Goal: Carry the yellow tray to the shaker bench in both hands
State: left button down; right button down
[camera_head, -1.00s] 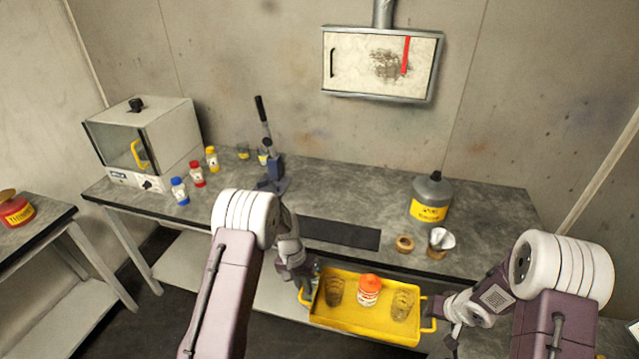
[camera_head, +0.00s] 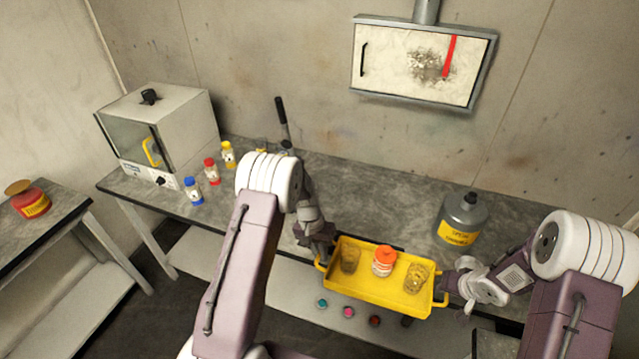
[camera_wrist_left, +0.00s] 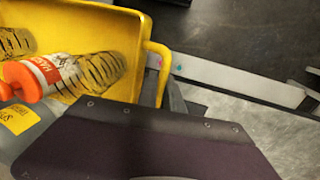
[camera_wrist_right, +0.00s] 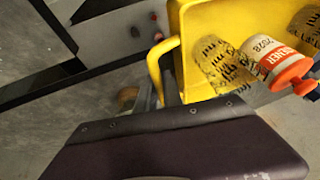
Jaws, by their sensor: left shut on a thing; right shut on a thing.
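The yellow tray (camera_head: 372,293) is held roughly level at the front edge of the long grey bench (camera_head: 345,186). It carries an orange-capped white jar (camera_head: 384,262) between two clear ribbed beakers (camera_head: 349,259) (camera_head: 416,278), all upright. My left gripper (camera_head: 322,258) is shut on the tray's left handle, which also shows in the left wrist view (camera_wrist_left: 158,75). My right gripper (camera_head: 449,291) is shut on the right handle, seen in the right wrist view (camera_wrist_right: 156,70). The fingertips are mostly hidden. Whether the tray touches the bench, I cannot tell.
A glass-fronted box machine (camera_head: 160,130) and blue, red and yellow-capped bottles (camera_head: 212,171) stand at the bench's left. A grey can (camera_head: 462,220) stands at the right. Small coloured round things (camera_head: 349,312) show below the tray. A side bench (camera_head: 60,228) holds a red tin (camera_head: 28,200).

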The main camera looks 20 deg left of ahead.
aim_at(359, 214)
jog(key=i+j, duration=0.3)
jog(key=i, duration=0.15)
jog(key=i+j, duration=0.3)
jog(key=i, duration=0.2)
